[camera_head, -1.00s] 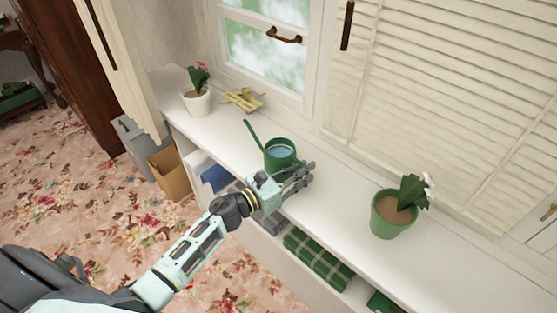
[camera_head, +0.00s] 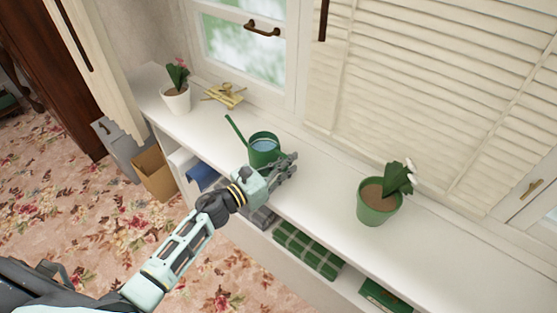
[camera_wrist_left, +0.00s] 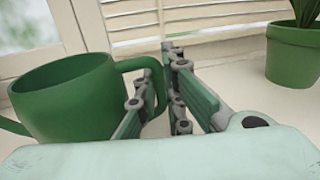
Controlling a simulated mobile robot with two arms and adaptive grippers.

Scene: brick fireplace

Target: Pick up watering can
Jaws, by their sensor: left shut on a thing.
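The green watering can (camera_head: 263,149) stands upright on the white shelf top, with its spout pointing up and left and water showing inside. In the left wrist view the can (camera_wrist_left: 70,100) fills the left side, and its handle (camera_wrist_left: 150,66) reaches right to between the fingers. My left gripper (camera_head: 288,165) is at the can's right side, shut on the handle. In the left wrist view the fingers (camera_wrist_left: 172,88) partly hide the handle. The can's base appears to be on or very close to the shelf. My right gripper is not in view.
A green pot with a white-flowered plant (camera_head: 378,206) stands to the right on the shelf top (camera_head: 325,185). A white pot (camera_head: 176,100) and a yellow object (camera_head: 225,95) are at the far left. A window and louvred shutters (camera_head: 420,90) rise behind. A green checked item (camera_head: 308,250) lies below.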

